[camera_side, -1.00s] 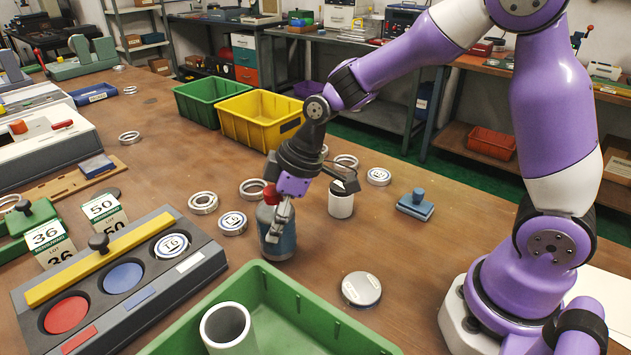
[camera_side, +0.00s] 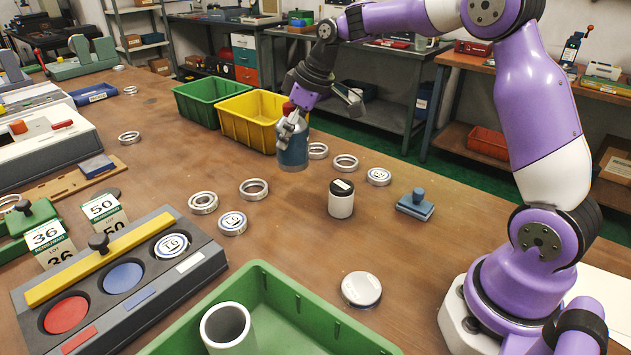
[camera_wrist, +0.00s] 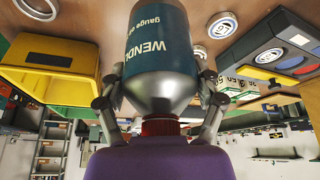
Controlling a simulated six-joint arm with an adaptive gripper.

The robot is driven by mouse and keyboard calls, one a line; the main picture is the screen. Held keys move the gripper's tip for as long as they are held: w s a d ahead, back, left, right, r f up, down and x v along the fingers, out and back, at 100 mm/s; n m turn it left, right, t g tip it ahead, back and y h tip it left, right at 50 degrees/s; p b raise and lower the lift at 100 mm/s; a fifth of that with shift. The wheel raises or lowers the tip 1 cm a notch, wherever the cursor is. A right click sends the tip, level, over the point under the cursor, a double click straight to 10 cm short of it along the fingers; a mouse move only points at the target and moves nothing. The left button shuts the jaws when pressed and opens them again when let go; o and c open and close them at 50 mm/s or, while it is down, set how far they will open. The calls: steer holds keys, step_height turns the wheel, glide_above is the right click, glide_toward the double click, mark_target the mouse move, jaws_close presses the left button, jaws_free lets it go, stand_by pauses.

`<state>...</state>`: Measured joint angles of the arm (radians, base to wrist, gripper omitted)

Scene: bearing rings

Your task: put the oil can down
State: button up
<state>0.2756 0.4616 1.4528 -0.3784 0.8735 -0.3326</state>
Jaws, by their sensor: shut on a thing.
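The oil can (camera_side: 293,148) is a blue-and-grey can with a red top. My gripper (camera_side: 290,122) is shut on its upper part and holds it upright in the side view. The can appears raised above the table, just in front of the yellow bin. In the wrist view the can (camera_wrist: 160,60) fills the middle, with a dark blue label and its grey shoulder between my two fingers. The wooden table (camera_side: 270,225) below it is partly hidden by the can.
Bearing rings (camera_side: 254,189) lie around the table's middle. A white jar with a black lid (camera_side: 341,199), a blue stamp-like block (camera_side: 416,205) and a round tin (camera_side: 361,290) stand to the right. The yellow bin (camera_side: 240,122) and green bin (camera_side: 203,100) are behind. A green tray (camera_side: 330,320) is in front.

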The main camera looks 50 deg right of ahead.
steer(key=shift+w+d+f, duration=0.35)
steer(key=shift+d+f, duration=0.75)
steer(key=shift+f, duration=0.25)
steer(key=shift+w+d+f, duration=0.3)
steer(key=shift+d+f, duration=0.85)
steer(key=shift+f, duration=0.25)
steer(key=shift+w+d+f, duration=0.35)
steer(key=shift+d+f, duration=0.75)
steer(key=shift+f, duration=0.25)
steer(key=shift+f, duration=0.2)
steer(key=o, duration=1.3)
steer(key=shift+r, duration=0.1)
